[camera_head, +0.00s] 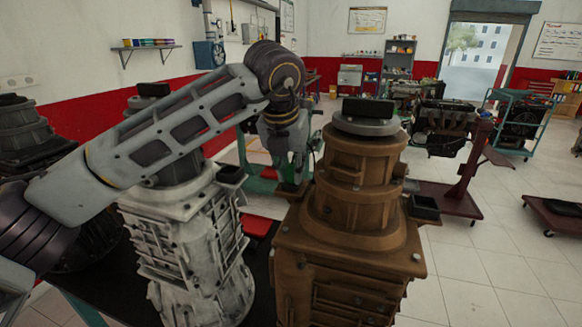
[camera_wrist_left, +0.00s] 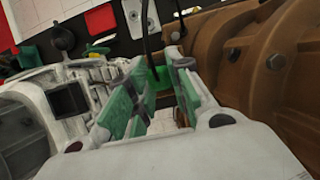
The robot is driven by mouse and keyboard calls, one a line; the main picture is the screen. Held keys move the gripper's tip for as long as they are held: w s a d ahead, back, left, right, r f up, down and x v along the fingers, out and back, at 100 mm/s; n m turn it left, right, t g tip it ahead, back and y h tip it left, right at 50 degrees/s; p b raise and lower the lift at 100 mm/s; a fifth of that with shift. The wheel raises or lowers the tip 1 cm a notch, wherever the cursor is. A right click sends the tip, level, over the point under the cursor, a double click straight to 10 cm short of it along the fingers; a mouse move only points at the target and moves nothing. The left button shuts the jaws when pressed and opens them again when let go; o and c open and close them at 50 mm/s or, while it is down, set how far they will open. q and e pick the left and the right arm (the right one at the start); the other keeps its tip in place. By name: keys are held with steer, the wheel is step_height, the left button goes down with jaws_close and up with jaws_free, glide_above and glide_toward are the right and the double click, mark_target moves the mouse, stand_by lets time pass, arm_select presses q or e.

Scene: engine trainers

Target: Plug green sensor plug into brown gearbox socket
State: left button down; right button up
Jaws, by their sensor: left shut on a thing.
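The brown gearbox (camera_head: 345,245) stands upright at the centre right in the head view. Its ribbed side fills the right of the left wrist view (camera_wrist_left: 250,65). A black socket box (camera_head: 425,207) sits on its right side. My left gripper (camera_head: 297,172) points down between the white and brown gearboxes, close to the brown one's left side. In the left wrist view its green-padded fingers are shut on the green sensor plug (camera_wrist_left: 158,78), which has a black cable. The plug is hidden in the head view. I cannot tell whether it touches the brown gearbox. My right gripper is out of view.
The white gearbox (camera_head: 190,250) stands close on the left, under my left arm, with a black socket box (camera_head: 231,173). A dark gearbox (camera_head: 22,135) is at the far left. The gap between the white and brown gearboxes is narrow. An engine stand (camera_head: 455,150) is behind right.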

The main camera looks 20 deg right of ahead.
arm_select(q)
steer(key=shift+f, duration=0.2)
steer(key=c, duration=1.2)
jaws_free()
steer(key=shift+r, duration=0.2)
steer(key=v, duration=1.1)
steer(key=shift+s+r, duration=0.2)
steer(key=shift+r, duration=0.1)
steer(key=shift+a, duration=0.15)
